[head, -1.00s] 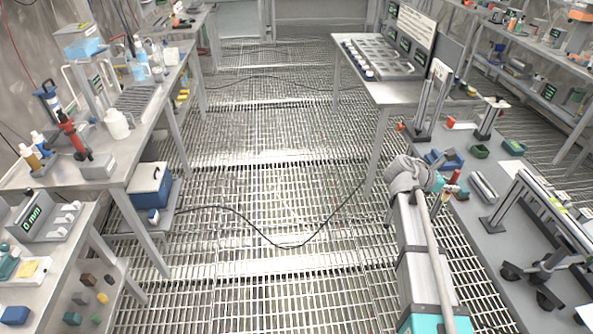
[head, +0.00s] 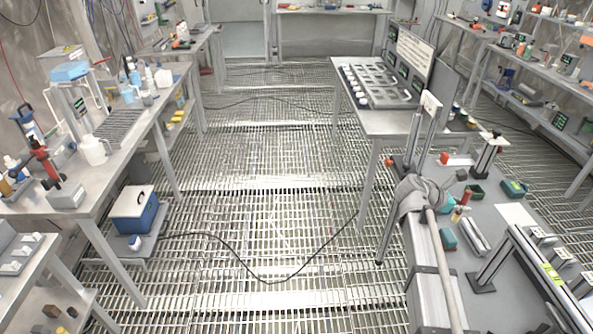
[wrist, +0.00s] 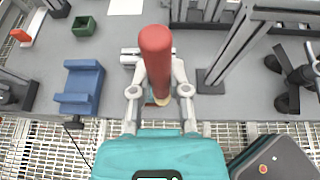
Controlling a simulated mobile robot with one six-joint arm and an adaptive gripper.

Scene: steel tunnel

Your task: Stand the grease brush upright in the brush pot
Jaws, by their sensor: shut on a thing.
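The grease brush has a thick red handle (wrist: 156,55) that rises between my fingers toward the wrist camera, with a pale tan part at its lower end. My gripper (wrist: 160,98) is shut on it above the right-hand bench. In the head view the red and yellow brush (head: 465,199) shows just right of my grey wrist. I cannot identify the brush pot with certainty. A blue open holder (wrist: 80,84) stands left of the gripper in the wrist view, apart from the brush.
A dark green open box (wrist: 84,27) and an orange and white item (wrist: 22,37) lie farther back. Metal blocks (head: 475,236) lie on the bench near the brush. Upright posts (head: 490,262) stand to the right. Grey bench surface (wrist: 115,60) is bare between holder and gripper.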

